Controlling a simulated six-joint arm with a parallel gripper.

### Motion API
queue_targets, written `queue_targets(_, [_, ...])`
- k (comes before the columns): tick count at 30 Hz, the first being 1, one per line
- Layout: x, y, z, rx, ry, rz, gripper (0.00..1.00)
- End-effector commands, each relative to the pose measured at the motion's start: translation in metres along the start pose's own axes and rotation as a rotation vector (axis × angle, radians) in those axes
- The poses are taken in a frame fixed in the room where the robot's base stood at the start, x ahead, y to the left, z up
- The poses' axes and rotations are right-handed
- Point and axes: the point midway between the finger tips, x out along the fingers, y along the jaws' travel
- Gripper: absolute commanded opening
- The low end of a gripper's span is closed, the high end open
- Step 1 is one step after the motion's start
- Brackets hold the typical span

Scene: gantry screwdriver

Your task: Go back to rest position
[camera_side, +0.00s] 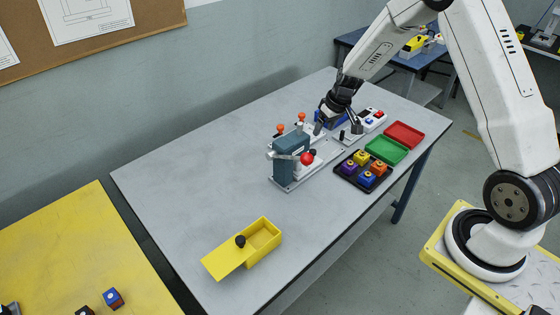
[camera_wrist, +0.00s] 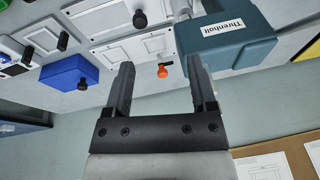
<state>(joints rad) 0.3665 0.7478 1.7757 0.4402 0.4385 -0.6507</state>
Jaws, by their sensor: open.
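My gripper (camera_side: 338,117) is over the far part of the grey table (camera_side: 200,170), just behind the teal screwdriver gantry (camera_side: 286,160). In the wrist view my gripper (camera_wrist: 160,85) shows two dark fingers spread apart with nothing between them. The teal gantry body (camera_wrist: 232,40), labelled "Threnholt", is beyond the right finger. An orange knob (camera_wrist: 162,71) on a white fixture plate (camera_wrist: 145,48) shows between the fingers. Whether the fingers touch anything is unclear.
A blue box (camera_wrist: 70,78) is near the gripper. A black tray (camera_side: 345,173) with coloured blocks, a green tray (camera_side: 387,150) and a red tray (camera_side: 404,135) lie on the right. A yellow box (camera_side: 262,235) with its lid slid partly open is at the front. The table's left side is clear.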

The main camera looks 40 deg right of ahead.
Motion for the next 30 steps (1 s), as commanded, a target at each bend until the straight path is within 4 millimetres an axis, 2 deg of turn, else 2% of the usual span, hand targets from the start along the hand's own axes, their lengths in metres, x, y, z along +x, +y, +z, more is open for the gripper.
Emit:
queue_targets(8, [-0.043,-0.052,0.031,-0.031,-0.022,0.026,0.73])
queue_targets(18, [-0.091,-0.107,0.093,-0.069,-0.037,0.062,0.73])
queue_targets(24, [-0.113,-0.129,0.136,-0.093,-0.034,0.081,0.73])
queue_targets(30, [-0.124,-0.139,0.168,-0.107,-0.031,0.091,0.73])
